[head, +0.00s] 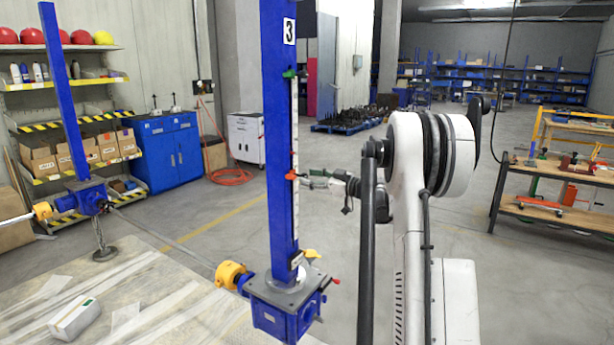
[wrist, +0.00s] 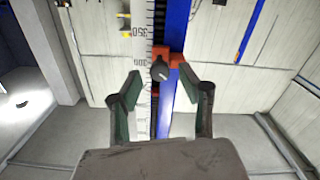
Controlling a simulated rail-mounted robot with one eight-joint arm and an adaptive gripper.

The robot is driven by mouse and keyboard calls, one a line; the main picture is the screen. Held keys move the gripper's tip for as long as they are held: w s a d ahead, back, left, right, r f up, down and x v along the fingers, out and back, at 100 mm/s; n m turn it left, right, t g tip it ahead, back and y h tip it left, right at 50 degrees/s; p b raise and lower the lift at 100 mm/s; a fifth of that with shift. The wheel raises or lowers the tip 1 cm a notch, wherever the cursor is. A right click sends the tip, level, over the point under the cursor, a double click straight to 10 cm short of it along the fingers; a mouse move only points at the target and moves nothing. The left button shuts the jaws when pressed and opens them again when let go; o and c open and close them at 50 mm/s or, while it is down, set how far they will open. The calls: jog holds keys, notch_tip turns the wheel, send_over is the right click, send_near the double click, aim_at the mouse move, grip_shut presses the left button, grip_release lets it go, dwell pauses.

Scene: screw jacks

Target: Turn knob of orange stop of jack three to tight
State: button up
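Jack three is the blue column (head: 277,130) marked "3", with a ruler strip (head: 295,120) up its side. Its orange stop (head: 291,175) sits partway up the strip. In the wrist view the orange stop (wrist: 172,57) carries a dark round knob (wrist: 160,71) with a small pale mark on its face. My gripper (head: 314,180) is to the right of the orange stop in the head view. In the wrist view my gripper (wrist: 160,78) is open, with one fingertip on each side of the knob and visible gaps between. I see no contact.
A green stop (head: 289,73) sits higher on jack three. The jack's blue gearbox base (head: 283,308) stands below, beside a yellow coupling (head: 232,274). Another blue jack (head: 65,95) stands at left. A wooden workbench (head: 560,172) is at right. Open floor lies behind.

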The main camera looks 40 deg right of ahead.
jog(key=shift+x, duration=0.8)
jog(key=shift+c, duration=0.2)
grip_shut()
